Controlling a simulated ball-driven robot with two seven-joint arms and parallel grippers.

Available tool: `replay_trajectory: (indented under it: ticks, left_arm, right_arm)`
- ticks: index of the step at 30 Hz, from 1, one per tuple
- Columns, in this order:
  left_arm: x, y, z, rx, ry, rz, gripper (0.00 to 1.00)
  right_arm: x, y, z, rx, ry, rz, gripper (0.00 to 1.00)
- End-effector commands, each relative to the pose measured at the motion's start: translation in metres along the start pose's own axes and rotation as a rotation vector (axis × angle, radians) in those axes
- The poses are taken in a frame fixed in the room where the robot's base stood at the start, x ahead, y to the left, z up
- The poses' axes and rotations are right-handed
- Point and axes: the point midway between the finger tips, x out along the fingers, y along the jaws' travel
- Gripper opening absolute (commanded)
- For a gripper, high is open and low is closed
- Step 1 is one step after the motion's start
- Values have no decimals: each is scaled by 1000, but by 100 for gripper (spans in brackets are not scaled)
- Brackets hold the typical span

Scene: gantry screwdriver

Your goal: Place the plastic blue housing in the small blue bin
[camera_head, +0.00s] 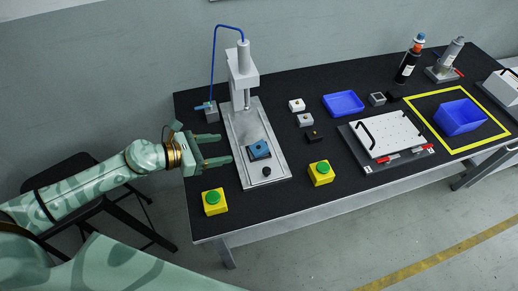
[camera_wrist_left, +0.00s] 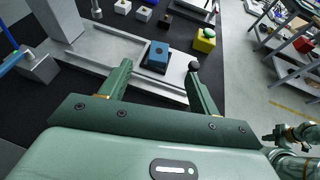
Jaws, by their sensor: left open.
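The blue housing (camera_head: 260,149) sits on a dark block in the fixture at the base of the grey press (camera_head: 243,80). It also shows in the left wrist view (camera_wrist_left: 158,53), ahead between the fingers. My left gripper (camera_head: 218,150) is open and empty, left of the housing and apart from it, fingers pointing at it. Two blue containers stand to the right: a shallow tray (camera_head: 343,103) at mid table and a deeper bin (camera_head: 460,117) inside a yellow outline. Both look empty. My right gripper (camera_wrist_left: 272,135) shows small at the right edge of the left wrist view; its fingers are unclear.
Yellow boxes with green buttons stand left (camera_head: 214,201) and right (camera_head: 320,172) of the press. Several small blocks lie right of the press. A white plate with handles (camera_head: 390,134) lies before the yellow outline. Bottles and tools (camera_head: 408,66) stand at the back.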

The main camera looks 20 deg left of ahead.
Motion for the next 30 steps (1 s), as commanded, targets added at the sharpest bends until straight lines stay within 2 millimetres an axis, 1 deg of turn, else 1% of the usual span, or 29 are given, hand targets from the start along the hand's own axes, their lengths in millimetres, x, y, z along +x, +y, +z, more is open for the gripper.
replay_trajectory:
  ticks: [1, 3, 6, 9, 14, 17, 20, 24, 30]
  left_arm:
    - [14, 1, 2, -1, -6, 1, 62]
    - [32, 1, 2, -1, -5, 1, 62]
    - [55, 0, 0, -4, -3, 0, 62]
    - [71, 0, -1, -4, -2, 0, 62]
    - [83, 0, -2, -5, -1, -1, 62]
    - [96, -1, -7, -6, 0, -2, 62]
    - [114, -2, -14, -9, -1, -2, 62]
    - [130, -2, -12, -6, 0, -1, 62]
    - [133, -2, -11, -5, 0, -1, 62]
  right_arm:
    - [0, 0, 1, 0, -1, 0, 0]
    - [-1, -1, 3, 0, -4, -1, 0]
    - [1, -2, 6, 1, -8, -3, 0]
    - [3, -3, 7, 1, -10, -4, 0]
    - [4, -7, 6, 3, -10, -9, 0]
    - [9, -11, 7, 5, -13, -15, 0]
    - [16, -14, 9, 5, -18, -19, 0]
    - [18, -14, 10, 5, -20, -19, 0]
    - [17, -11, 11, 3, -21, -16, 0]
